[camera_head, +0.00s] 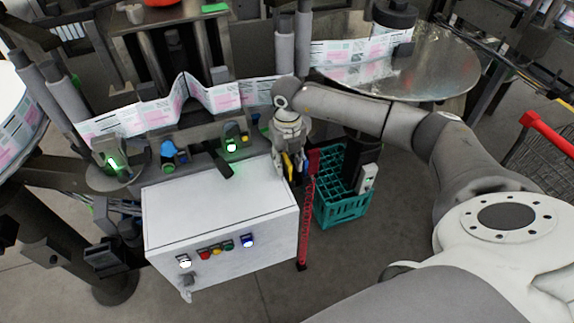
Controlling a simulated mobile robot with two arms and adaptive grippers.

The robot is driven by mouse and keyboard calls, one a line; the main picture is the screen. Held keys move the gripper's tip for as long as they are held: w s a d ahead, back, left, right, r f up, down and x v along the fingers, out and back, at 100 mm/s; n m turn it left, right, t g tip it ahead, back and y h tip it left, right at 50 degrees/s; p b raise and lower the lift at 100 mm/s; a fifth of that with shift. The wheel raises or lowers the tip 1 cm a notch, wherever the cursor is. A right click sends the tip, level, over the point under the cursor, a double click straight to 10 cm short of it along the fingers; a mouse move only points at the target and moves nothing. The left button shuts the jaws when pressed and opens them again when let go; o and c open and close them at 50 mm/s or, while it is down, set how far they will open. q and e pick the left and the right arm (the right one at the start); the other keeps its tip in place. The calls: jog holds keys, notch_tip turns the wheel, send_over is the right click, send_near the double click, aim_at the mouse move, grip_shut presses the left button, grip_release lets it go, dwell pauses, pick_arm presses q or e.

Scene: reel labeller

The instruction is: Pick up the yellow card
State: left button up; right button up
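My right gripper (290,165) points down at the right rear edge of the white control box. A narrow yellow piece (287,166), which may be the yellow card, shows at its fingers. Most of that piece is hidden by the gripper, and its shape is too small to make out. I cannot tell whether the fingers are closed on it or only beside it. My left gripper is not in view.
The white control box (220,215) has lit buttons on its front. A red upright strip (305,230) and a teal crate (343,208) stand right of it. A printed label web (160,112) runs behind. A round metal plate (440,72) is at the back right.

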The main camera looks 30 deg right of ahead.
grip_shut()
jog(key=shift+r, duration=0.1)
dwell(0.3)
